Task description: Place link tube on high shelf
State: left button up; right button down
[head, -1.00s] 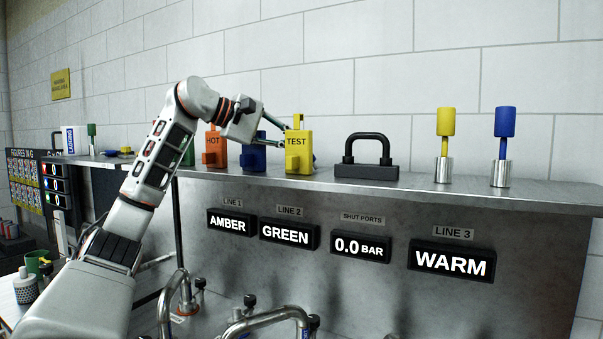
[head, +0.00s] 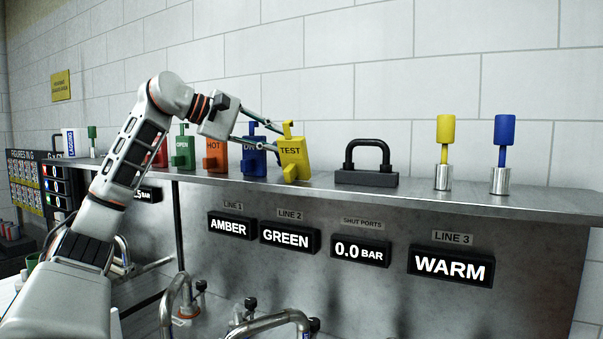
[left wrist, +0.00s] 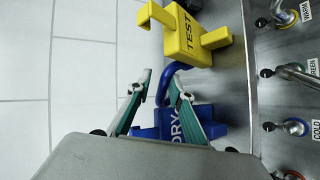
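The high shelf (head: 400,188) is a steel ledge along the wall. No piece labelled as the link tube shows; bent steel tubes (head: 262,323) stand below the shelf, and I cannot tell whether one is it. My left gripper (head: 279,139) reaches over the shelf, its fingers beside the yellow TEST block (head: 293,160), which leans to the left. In the left wrist view the gripper (left wrist: 156,82) is open, with nothing held between its fingertips. The blue DRY block (left wrist: 200,116) lies partly behind its fingers. My right gripper is out of view.
Green (head: 182,150), orange (head: 214,155) and blue (head: 254,160) hooked blocks stand left of the TEST block. A black handled block (head: 366,170), a yellow-topped peg (head: 444,150) and a blue-topped peg (head: 503,152) stand to the right. Bare shelf lies between them.

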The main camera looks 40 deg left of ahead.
pick_arm(q)
jog(key=v, duration=0.2)
jog(key=shift+s+r, duration=0.1)
jog(key=shift+s, duration=0.15)
notch_tip(320, 180, up, 7)
jog(key=s+a+p, duration=0.1)
jog(key=s+p, duration=0.1)
jog(key=p, duration=0.3)
jog(key=shift+s, duration=0.3)
